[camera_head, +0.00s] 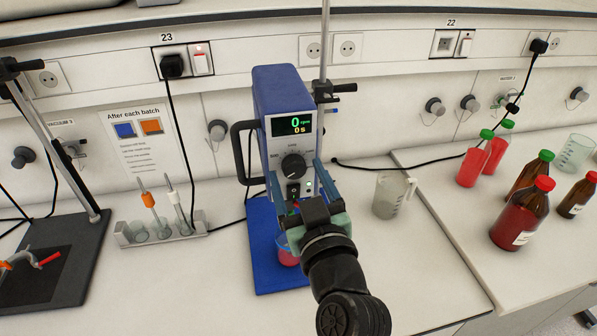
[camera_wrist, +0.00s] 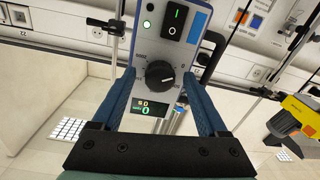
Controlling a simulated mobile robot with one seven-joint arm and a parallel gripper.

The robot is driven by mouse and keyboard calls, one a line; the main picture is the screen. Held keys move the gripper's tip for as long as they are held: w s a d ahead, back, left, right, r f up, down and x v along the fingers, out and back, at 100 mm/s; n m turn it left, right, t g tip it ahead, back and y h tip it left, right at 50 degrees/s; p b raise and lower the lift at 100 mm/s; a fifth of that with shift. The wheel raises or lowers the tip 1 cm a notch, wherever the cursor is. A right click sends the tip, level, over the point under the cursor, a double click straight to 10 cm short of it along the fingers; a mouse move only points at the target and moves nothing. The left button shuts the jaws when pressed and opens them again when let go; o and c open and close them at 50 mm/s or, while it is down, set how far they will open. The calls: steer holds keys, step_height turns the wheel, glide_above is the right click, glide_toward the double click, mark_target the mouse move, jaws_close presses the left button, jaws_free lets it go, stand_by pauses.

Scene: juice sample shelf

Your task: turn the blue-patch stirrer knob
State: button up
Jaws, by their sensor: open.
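The stirrer (camera_head: 283,95) is a blue-cased unit with a grey front on a blue base. Its round black knob (camera_head: 293,166) has a white pointer line and sits below the display (camera_head: 291,125), which reads 0 and 0 s. In the wrist view, the picture is upside down; the knob (camera_wrist: 160,74) shows in the middle, with the blue patch (camera_wrist: 199,22) near the switch (camera_wrist: 172,20). My gripper (camera_head: 295,172) is open in front of the panel. Its two blue fingers (camera_wrist: 159,80) are either side of the knob, with visible gaps; contact is not seen.
A red-filled beaker (camera_head: 286,252) stands under the stirrer, partly behind my gripper. An empty jug (camera_head: 392,195) stands to the right. A probe rack (camera_head: 160,230) is left. Bottles (camera_head: 521,214) stand at the far right. Cables cross the wall and bench.

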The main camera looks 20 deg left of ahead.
jaws_close()
stand_by(0.4)
steer(key=m, duration=0.5)
steer(key=shift+m, duration=0.4)
steer(key=m+p, duration=0.1)
steer(key=m, duration=0.5)
steer(key=shift+a, duration=0.1)
stand_by(0.5)
jaws_free()
